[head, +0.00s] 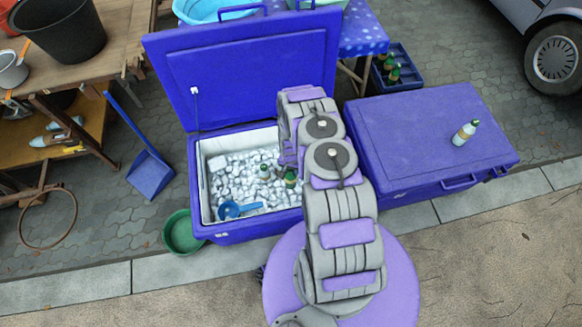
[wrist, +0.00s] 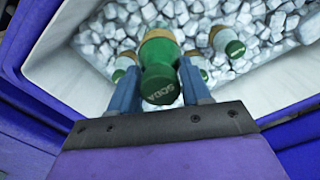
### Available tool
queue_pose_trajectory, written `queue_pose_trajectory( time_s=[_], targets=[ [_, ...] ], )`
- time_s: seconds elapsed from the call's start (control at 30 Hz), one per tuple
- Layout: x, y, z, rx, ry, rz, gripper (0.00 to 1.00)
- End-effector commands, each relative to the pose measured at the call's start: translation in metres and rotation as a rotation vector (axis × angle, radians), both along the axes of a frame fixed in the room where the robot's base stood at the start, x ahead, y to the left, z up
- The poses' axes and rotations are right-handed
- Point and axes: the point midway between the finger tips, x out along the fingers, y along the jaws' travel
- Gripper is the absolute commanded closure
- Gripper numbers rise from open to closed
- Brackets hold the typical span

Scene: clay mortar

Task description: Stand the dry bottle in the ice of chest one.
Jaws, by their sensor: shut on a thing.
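In the wrist view my gripper (wrist: 160,88) is shut on a green soda bottle (wrist: 160,58) with a tan band, its dark green end toward the camera. The bottle is over the ice (wrist: 268,60); whether its far end touches the ice is hidden. In the head view the open blue chest (head: 250,230) holds white ice (head: 232,180), with green-topped bottles (head: 265,172) standing in it. My arm hides the chest's right part and my gripper. More bottles (wrist: 228,44) stand in the ice in the wrist view. I cannot tell which chest is chest one.
A blue scoop (head: 240,209) lies on the ice. A closed blue chest (head: 415,125) stands at right with a bottle (head: 465,132) on its lid. The open lid (head: 245,70) rises behind. A green basin (head: 180,232) and a blue dustpan (head: 150,175) are at left.

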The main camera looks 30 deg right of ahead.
Motion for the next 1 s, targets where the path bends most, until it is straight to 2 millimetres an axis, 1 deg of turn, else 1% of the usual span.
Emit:
queue_pose_trajectory(
  time_s=[0.03,1.0],
  targets=[
    [0.0,0.0,-0.008,0.0,0.0,0.001,0.83],
    [0.001,0.0,-0.112,0.002,-0.003,0.001,0.83]
  ],
)
